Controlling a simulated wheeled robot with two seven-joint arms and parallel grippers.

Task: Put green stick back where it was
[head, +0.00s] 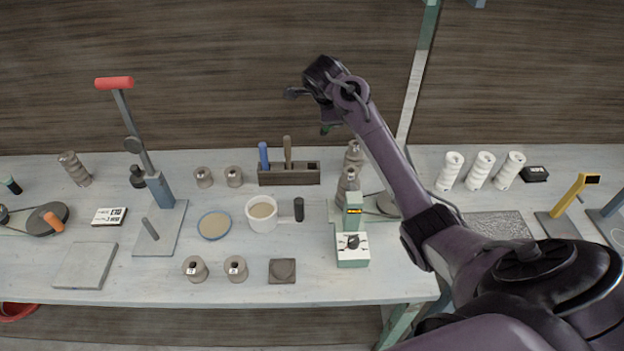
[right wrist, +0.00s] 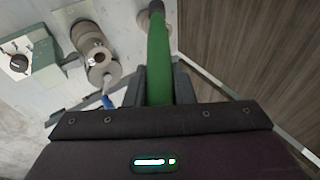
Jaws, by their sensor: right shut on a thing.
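My right gripper (head: 318,104) is raised above the back of the bench, in front of the wooden wall. It is shut on the green stick (right wrist: 158,62), which points away from the wrist between the two fingers (right wrist: 158,90). In the head view only a small bit of the green stick (head: 327,129) shows below the gripper. A dark wooden rack (head: 289,179) stands on the bench below and left of the gripper. A blue stick (head: 263,154) and a brown stick (head: 287,151) stand in it, and its right part looks empty. My left gripper is out of view.
Brown stacked spools (head: 353,157) stand right of the rack, beneath my right arm. A green-and-white device with a dial (head: 352,249), a white cup (head: 262,222) and a black cylinder (head: 299,209) stand in front. A green post (head: 419,70) rises behind my arm.

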